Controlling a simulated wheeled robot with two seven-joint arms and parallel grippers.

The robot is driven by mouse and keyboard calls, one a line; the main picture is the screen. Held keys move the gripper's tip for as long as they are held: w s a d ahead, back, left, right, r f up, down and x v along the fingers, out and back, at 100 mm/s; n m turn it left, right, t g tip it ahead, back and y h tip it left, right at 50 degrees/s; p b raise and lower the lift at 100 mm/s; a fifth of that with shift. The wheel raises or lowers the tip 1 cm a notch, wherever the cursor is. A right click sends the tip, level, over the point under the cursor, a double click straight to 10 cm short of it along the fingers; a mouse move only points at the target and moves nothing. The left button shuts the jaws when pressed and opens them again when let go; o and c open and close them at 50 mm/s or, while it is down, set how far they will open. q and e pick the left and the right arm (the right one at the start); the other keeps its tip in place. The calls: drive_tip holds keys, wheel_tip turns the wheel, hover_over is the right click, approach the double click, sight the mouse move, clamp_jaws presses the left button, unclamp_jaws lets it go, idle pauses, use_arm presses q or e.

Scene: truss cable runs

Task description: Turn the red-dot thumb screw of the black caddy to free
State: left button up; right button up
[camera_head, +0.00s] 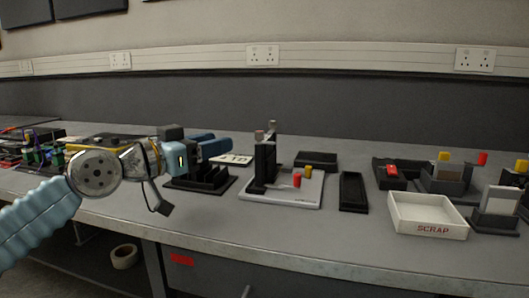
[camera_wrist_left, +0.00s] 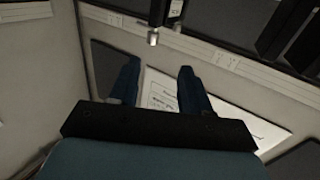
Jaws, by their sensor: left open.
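My left gripper (camera_head: 222,142) comes in from the left in the head view, above the bench, with its blue fingers pointing right. It is open and empty; both fingers (camera_wrist_left: 157,82) show apart in the left wrist view. A black upright holder (camera_head: 264,167) stands on a white base to the right of the gripper, with small knobs (camera_head: 260,134) at its top, one reddish and one grey. A silver knob (camera_wrist_left: 153,38) hangs from a dark part in the left wrist view, beyond the fingertips. I cannot tell which black piece is the caddy or see its red dot clearly.
A black slotted tray (camera_head: 203,182) lies below my gripper. Red and yellow posts (camera_head: 297,180) stand on the white base. A black bin (camera_head: 353,191), a white SCRAP tray (camera_head: 428,227) and further holders stand to the right. The bench front (camera_head: 300,245) is clear.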

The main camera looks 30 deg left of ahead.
sight(256, 133)
use_arm(q)
drive_tip(key=shift+m+h, duration=0.3)
drive_tip(key=shift+h, duration=0.1)
drive_tip(key=x, duration=0.4)
drive_tip(key=p+x, duration=0.1)
drive_tip(key=x, duration=0.8)
drive_tip(key=shift+w+d, duration=0.25)
drive_tip(key=shift+d, duration=0.3)
drive_tip(key=shift+c, duration=0.4)
drive_tip(key=shift+f, duration=0.1)
clamp_jaws()
drive_tip(key=shift+s, duration=0.1)
